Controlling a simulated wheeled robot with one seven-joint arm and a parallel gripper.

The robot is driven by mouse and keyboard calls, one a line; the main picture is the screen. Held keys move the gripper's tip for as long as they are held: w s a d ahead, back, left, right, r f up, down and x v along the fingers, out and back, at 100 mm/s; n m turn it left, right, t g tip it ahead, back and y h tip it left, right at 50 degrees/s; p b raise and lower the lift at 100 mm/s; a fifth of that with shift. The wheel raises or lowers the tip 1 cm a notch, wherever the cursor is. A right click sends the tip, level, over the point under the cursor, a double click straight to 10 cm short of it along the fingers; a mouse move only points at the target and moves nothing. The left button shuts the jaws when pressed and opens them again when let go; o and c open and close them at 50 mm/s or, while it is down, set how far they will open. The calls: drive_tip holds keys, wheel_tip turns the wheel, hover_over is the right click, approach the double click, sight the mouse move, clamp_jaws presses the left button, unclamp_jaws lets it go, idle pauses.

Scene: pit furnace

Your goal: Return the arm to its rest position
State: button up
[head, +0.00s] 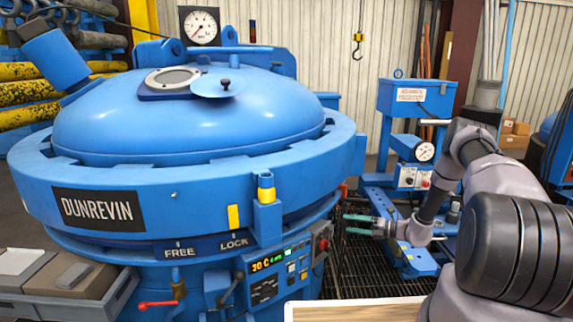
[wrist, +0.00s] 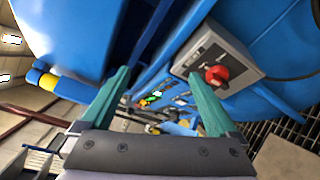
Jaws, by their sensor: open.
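My gripper (head: 362,224) is in the head view, right of the big blue furnace (head: 190,120), its green fingers pointing left toward the furnace's side and control panel (head: 280,270). In the wrist view my gripper (wrist: 160,95) shows two green fingers spread apart with nothing between them. A grey box with a red knob (wrist: 218,76) lies beyond the right finger in the wrist view; the head view shows this red knob (head: 323,243) at the panel's right end. I cannot tell the exact gap between fingers and furnace.
A blue stand with a gauge (head: 424,152) is behind my arm at the right. A wooden board (head: 355,309) lies at the front. A grey tray (head: 95,296) is at lower left. Dark floor grating (head: 350,270) lies below my gripper. A hook (head: 358,45) hangs at the back.

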drive_tip(key=s+a+r+n+g+h, duration=0.25)
drive_tip(key=r+n, duration=0.35)
drive_tip(key=r, duration=0.5)
drive_tip(key=s+a+r+n+g+h, duration=0.15)
drive_tip(key=s+r+n, duration=0.35)
drive_tip(key=r, duration=0.6)
drive_tip(key=s+a+r+n+g+h, duration=0.1)
drive_tip(key=s+r+n+g+h, duration=0.1)
drive_tip(key=r+n, duration=0.65)
drive_tip(key=s+d+r+n+t+h, duration=0.2)
drive_tip(key=s+r+n, duration=0.4)
drive_tip(key=s+r, duration=0.4)
drive_tip(key=s+d+r+n+t+h, duration=0.2)
drive_tip(key=s+r+n+t+h, duration=0.2)
drive_tip(key=s+r, duration=0.6)
drive_tip(key=shift+s+n+h, duration=0.6)
drive_tip(key=shift+s+n, duration=0.55)
drive_tip(key=shift+s, duration=2)
